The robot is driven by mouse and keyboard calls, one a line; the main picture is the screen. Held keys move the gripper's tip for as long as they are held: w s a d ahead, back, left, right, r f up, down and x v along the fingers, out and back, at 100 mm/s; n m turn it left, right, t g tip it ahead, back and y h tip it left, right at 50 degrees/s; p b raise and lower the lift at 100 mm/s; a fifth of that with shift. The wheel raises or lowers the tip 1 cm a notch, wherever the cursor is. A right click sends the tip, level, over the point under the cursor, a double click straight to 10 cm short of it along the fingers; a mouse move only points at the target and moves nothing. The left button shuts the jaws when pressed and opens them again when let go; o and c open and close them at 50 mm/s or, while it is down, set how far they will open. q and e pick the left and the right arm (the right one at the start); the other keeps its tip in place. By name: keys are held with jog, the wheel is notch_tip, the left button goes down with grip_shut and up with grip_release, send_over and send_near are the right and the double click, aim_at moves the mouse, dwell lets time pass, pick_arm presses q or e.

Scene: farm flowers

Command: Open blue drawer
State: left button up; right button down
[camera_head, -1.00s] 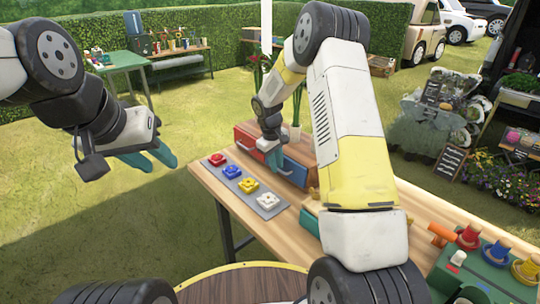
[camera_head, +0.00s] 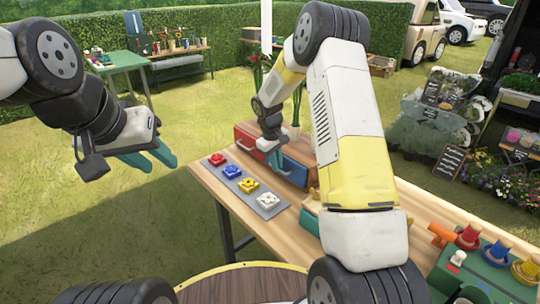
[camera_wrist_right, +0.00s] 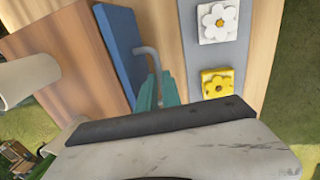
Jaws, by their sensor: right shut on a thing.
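The blue drawer (camera_head: 293,174) is the right-hand front of a low box on the wooden table, beside a red drawer (camera_head: 245,138). In the right wrist view the blue front (camera_wrist_right: 118,45) has a grey bar handle (camera_wrist_right: 152,62). My right gripper (camera_head: 274,158) is at this front. Its teal fingers (camera_wrist_right: 160,92) are shut on the handle, with the fingertips partly hidden in the wrist view. I cannot tell how far the drawer stands out. My left gripper (camera_head: 152,157) is open and empty, off to the left over the grass.
A grey strip (camera_head: 263,206) with red, blue, yellow and white flower tiles lies before the drawers. A green box with coloured knobs (camera_head: 484,268) is at the table's right. My right arm hides part of the table.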

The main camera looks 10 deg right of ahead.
dwell(0.7)
jog(key=s+a, duration=0.2)
jog(key=a, duration=0.1)
jog(key=s+a, duration=0.2)
jog(key=a, duration=0.2)
jog(key=s+a, duration=0.3)
jog(key=a, duration=0.1)
jog(key=shift+s, duration=0.1)
jog(key=c, duration=1.8)
grip_release()
jog(key=shift+r, duration=0.1)
notch_tip(320, 180, up, 8)
jog(key=a, duration=0.1)
jog(key=shift+s+f, duration=0.2)
jog(key=shift+s, duration=0.2)
